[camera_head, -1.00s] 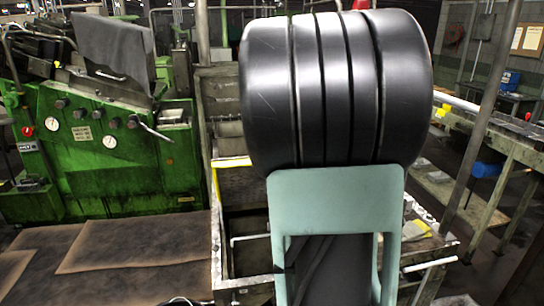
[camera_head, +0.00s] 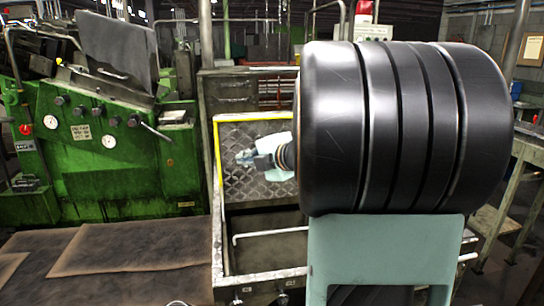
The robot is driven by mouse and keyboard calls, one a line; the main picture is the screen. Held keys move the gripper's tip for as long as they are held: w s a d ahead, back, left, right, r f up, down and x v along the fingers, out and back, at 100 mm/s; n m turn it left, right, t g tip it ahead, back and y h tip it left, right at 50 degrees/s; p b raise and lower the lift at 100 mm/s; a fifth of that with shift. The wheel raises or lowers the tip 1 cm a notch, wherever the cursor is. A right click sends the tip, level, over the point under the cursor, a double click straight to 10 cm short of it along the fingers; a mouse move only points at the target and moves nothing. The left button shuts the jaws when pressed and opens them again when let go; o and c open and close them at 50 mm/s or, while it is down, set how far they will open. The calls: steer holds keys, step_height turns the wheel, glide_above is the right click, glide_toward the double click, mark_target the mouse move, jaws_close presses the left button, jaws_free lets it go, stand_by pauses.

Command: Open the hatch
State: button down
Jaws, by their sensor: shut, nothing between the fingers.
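A dark grey panel (camera_head: 117,43), which looks like the hatch, leans back on top of the green machine (camera_head: 95,150) at the left. A thin bar handle (camera_head: 112,75) runs along its lower edge. I cannot tell whether the panel is open or shut. My gripper (camera_head: 242,158) is shut and empty, pointing left in front of the diamond-plate panel of the metal bin. It is right of and below the hatch, well apart from it. My own large black arm part hides the gripper's wrist and much of the right side.
The metal bin (camera_head: 219,237) with a yellow edge and a white rail (camera_head: 262,235) stands below my gripper. Brown mats (camera_head: 130,248) cover the floor at the left. A workbench (camera_head: 510,205) stands at the right. The space between my gripper and the green machine looks clear.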

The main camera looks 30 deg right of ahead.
steer(key=s+d+f+m+t+h+b, duration=0.1)
steer(key=s+d+m+t+h+b, duration=0.3)
steer(key=m+b, duration=0.55)
steer(key=s+d+f+m+t+h+b, duration=0.2)
steer(key=s+m+t+h+b, duration=0.3)
steer(key=m, duration=1)
steer(key=w+d+r+p, duration=0.1)
steer(key=w+d+r, duration=0.1)
steer(key=w, duration=0.4)
steer(key=w+d+r+g+h, duration=0.1)
steer(key=w+d+r, duration=0.1)
steer(key=w+r, duration=0.2)
steer(key=w, duration=0.3)
steer(key=shift+d+p, duration=0.3)
steer(key=shift+p, duration=0.05)
steer(key=shift+w, duration=0.1)
